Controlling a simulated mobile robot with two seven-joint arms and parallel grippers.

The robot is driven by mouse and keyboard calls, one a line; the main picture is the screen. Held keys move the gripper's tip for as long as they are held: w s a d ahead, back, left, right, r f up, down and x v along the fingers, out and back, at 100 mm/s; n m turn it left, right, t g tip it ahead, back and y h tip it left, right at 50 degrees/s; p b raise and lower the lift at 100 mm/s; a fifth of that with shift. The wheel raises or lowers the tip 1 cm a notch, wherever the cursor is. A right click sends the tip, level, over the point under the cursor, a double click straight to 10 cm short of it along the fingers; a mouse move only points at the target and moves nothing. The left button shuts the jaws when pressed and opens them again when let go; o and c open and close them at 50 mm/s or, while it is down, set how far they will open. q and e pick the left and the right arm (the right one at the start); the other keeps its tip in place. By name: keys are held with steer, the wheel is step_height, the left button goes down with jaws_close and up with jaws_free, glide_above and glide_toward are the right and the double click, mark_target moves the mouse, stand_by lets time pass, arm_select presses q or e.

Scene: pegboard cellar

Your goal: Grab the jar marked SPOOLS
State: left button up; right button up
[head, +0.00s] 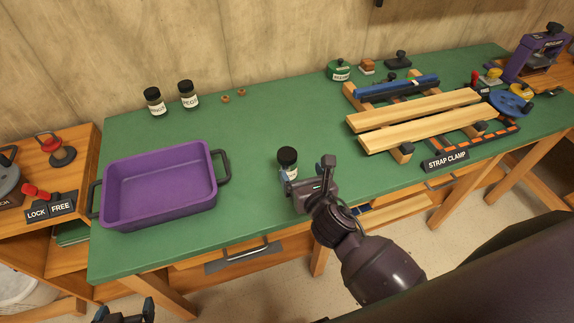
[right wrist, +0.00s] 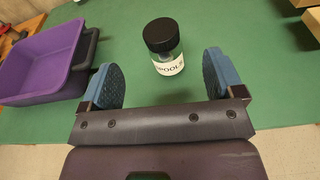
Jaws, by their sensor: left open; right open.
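The jar marked SPOOLS (head: 288,163) is a small clear jar with a black lid and white label, upright on the green bench top (head: 255,125). In the right wrist view the jar (right wrist: 165,48) stands just beyond the fingertips, roughly centred between them, its label partly readable. My right gripper (head: 306,178) is open and empty, close to the jar on its near side; its blue-padded fingers (right wrist: 160,80) show spread apart in the wrist view. My left gripper (head: 125,310) is open at the bottom left edge, below the bench front, far from the jar.
A purple tray (head: 160,217) with dark handles sits left of the jar. Two similar black-lidded jars (head: 155,101) (head: 188,94) stand at the back left. Wooden boards (head: 420,120) in a strap clamp lie to the right. Bench top around the SPOOLS jar is clear.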

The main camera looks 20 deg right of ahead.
mark_target(287, 154)
steer(key=shift+n, duration=0.4)
steer(key=x, duration=0.5)
steer(key=shift+w, duration=0.35)
steer(key=w, duration=0.1)
steer(key=w+f, duration=0.2)
steer(key=w, duration=0.1)
steer(key=shift+a+b, duration=0.25)
steer(key=shift+b, duration=0.15)
steer(key=shift+w+f, duration=0.15)
steer(key=shift+w, duration=0.3)
steer(key=shift+c, duration=0.3)
steer(key=c, duration=1.3)
